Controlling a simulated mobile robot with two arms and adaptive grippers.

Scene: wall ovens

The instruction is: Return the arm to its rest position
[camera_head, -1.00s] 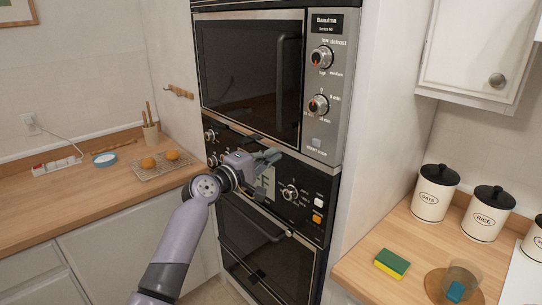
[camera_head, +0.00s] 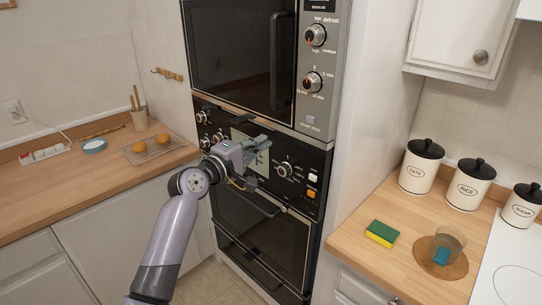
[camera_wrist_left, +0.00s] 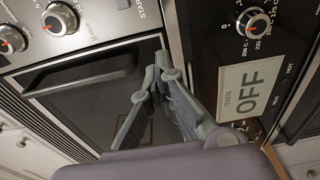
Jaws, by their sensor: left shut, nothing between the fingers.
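My left gripper (camera_head: 257,145) is in front of the oven control panel (camera_head: 297,190), with my arm coming up from the bottom left of the head view. Its fingers are shut and empty; they also show in the left wrist view (camera_wrist_left: 165,65). A pale sign (camera_wrist_left: 253,84) reading "OVEN OFF" is on the panel beside the gripper in the wrist view. In the head view the gripper partly covers that sign. My right gripper is not in view.
The microwave (camera_head: 241,55) is above the panel and the closed oven door (camera_head: 262,235) below. The left counter holds a rack (camera_head: 160,151) with two round orange-brown items. The right counter holds canisters (camera_head: 421,170), a sponge (camera_head: 382,233) and a glass (camera_head: 449,246).

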